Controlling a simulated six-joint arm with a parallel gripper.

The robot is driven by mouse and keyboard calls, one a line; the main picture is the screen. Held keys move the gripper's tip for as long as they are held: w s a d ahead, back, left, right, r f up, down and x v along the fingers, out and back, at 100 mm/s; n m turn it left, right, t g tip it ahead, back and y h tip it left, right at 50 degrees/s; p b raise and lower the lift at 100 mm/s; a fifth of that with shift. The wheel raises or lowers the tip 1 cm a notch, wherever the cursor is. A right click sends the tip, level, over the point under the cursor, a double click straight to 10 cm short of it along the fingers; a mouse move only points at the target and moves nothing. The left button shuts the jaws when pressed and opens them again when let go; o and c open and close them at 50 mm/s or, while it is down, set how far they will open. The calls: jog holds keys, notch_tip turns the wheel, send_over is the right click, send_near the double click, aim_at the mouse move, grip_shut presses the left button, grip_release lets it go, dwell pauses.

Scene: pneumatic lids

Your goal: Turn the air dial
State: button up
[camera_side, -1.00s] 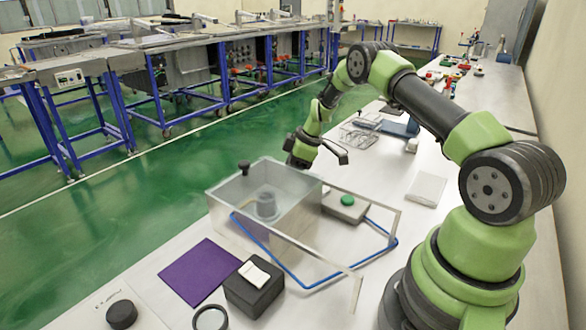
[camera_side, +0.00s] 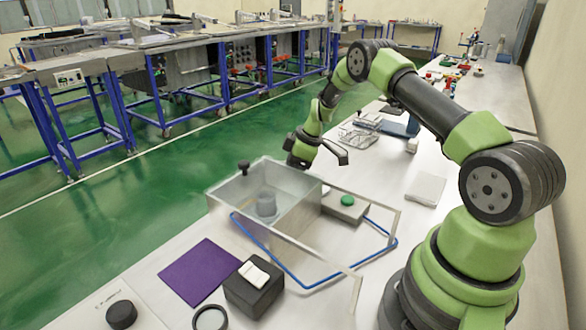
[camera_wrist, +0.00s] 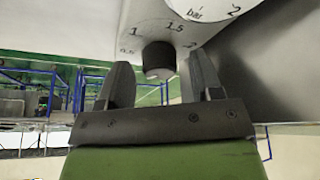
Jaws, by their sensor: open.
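The air dial (camera_wrist: 158,60) is a black round knob on a pale panel in the wrist view. Pressure marks including 1 and 1.5 surround it. My gripper (camera_wrist: 162,75) is open and empty, its dark fingers on either side of the knob in that picture; I cannot tell whether they touch it. In the side view my gripper (camera_side: 322,150) is above the table beyond the clear box. A black knob (camera_side: 121,314) stands on a marked white plate at the lower left there; I cannot tell whether it is the same dial.
A clear box (camera_side: 235,205) holds a grey cylinder (camera_side: 266,203). A blue wire bar (camera_side: 310,284) lies around its near side. Nearby are a grey block with a green button (camera_side: 348,200), a black box (camera_side: 254,293), a purple sheet (camera_side: 200,271) and a dark ring (camera_side: 210,319).

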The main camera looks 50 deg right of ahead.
jog(key=v, duration=0.9)
jog(key=shift+s+r, duration=0.15)
jog(key=shift+r, duration=0.2)
jog(key=w+f+n, duration=0.1)
jog(key=f, duration=0.2)
jog(key=w+a+f+n+g+y, duration=0.1)
jog(key=f+n, duration=0.1)
jog(key=f, duration=0.1)
jog(key=w+f+n, duration=0.1)
jog(key=f+n, duration=0.1)
jog(key=f, duration=0.1)
jog(key=shift+w+a+f+g+y, duration=0.15)
jog(key=shift+w+a+g+y, duration=0.15)
